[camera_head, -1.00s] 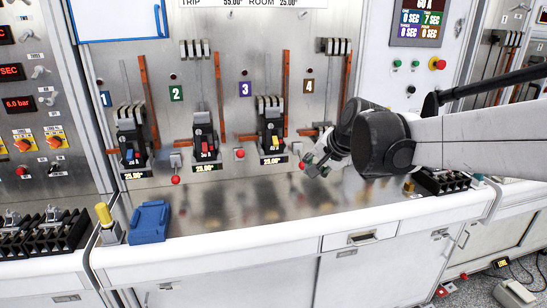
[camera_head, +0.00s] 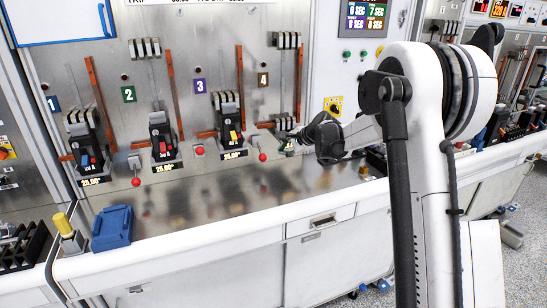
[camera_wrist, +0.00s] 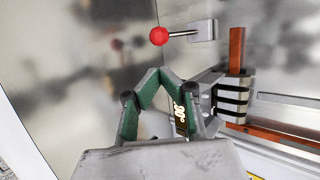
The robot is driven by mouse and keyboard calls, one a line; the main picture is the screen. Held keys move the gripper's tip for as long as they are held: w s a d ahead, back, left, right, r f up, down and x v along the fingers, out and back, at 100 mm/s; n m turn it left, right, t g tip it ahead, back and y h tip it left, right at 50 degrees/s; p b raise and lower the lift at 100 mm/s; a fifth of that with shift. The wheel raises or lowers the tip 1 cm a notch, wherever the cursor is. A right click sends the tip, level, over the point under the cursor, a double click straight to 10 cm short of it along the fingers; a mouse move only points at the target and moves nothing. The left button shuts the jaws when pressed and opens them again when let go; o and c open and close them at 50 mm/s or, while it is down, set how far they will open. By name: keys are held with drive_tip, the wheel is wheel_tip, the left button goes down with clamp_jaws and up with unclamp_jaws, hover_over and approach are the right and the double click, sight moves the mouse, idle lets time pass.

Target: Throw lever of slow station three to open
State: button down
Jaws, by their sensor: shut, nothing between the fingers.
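Station three's purple number plate (camera_head: 200,86) is on the metal panel in the head view. Below it is a black breaker with a yellow handle (camera_head: 234,135) and grey stacked poles. A red-ball lever (camera_head: 262,157) hangs down at its lower right; which station it belongs to is not certain. In the wrist view a red ball (camera_wrist: 157,36) on a thin rod stands out from a grey mount, beyond my fingers. My gripper (camera_wrist: 140,88) has green-sided fingers, shut and empty. In the head view my gripper (camera_head: 289,146) is small, right of that lever, before station four, partly covering its lower part.
Other red knobs (camera_head: 136,183) (camera_head: 198,151) are along the panel. Station four's grey stacked plates (camera_wrist: 232,95) and copper bars are close right of my gripper in the wrist view. A blue object (camera_head: 112,228) and yellow-topped post (camera_head: 63,224) are on the counter's left. Mid-counter is clear.

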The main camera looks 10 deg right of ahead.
drive_tip(key=x, duration=0.3)
drive_tip(key=p+x, duration=0.1)
drive_tip(key=x, duration=0.6)
drive_tip(key=shift+w+d+f, duration=0.2)
drive_tip(key=shift+w+f, duration=0.05)
drive_tip(key=shift+a, duration=0.15)
